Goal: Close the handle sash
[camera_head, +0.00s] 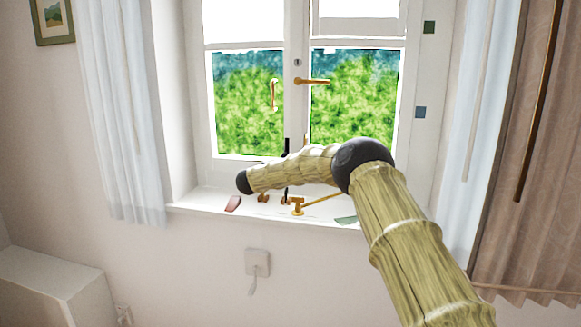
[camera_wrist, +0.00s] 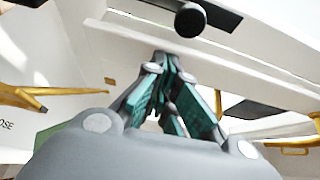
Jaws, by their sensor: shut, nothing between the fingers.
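The window has a left sash (camera_head: 207,120) and a right sash (camera_head: 403,100), each with a brass handle. The left handle (camera_head: 274,95) hangs upright; the right handle (camera_head: 312,81) lies level near the middle post. I cannot tell clearly how far either sash stands open. My gripper (camera_wrist: 168,66) is shut and empty, its fingertips close to a pale frame surface in the wrist view. In the head view my arm hides most of it, low at the window's middle. Brass parts show in the wrist view at left (camera_wrist: 25,97) and right (camera_wrist: 290,146).
The sill (camera_head: 190,204) holds a brass stay (camera_head: 298,206), a reddish piece (camera_head: 233,203) and a greenish piece (camera_head: 346,220). White curtains (camera_head: 120,110) and a brown curtain (camera_head: 520,190) flank the window. A wall box (camera_head: 257,262) is below the sill.

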